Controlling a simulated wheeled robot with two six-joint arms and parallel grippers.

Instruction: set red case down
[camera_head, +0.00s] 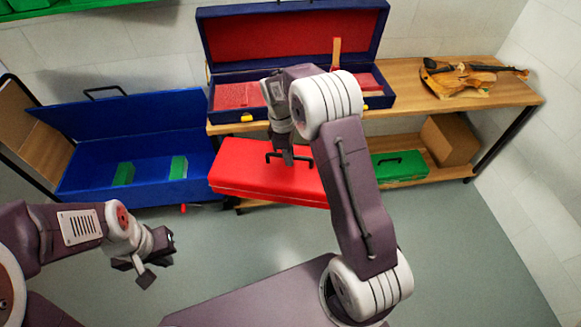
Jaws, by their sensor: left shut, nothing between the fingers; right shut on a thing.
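The red case (245,178) is closed and lies roughly flat, with its black handle on the upper face. It shows in front of the bench, below the bench top. My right gripper (288,158) reaches down from above and is shut on the red case at its handle; the arm hides part of the case's right side. I cannot tell whether the case touches anything beneath it. My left gripper (146,276) is shut and empty, low at the left above the floor, well apart from the case.
An open dark blue case with red lining (290,36) stands on the wooden bench (420,108), with a violin (460,78) to its right. A green case (400,166) and a cardboard box (450,138) sit on the lower shelf. An open blue box (90,178) stands at left. Floor (470,250) is clear at right.

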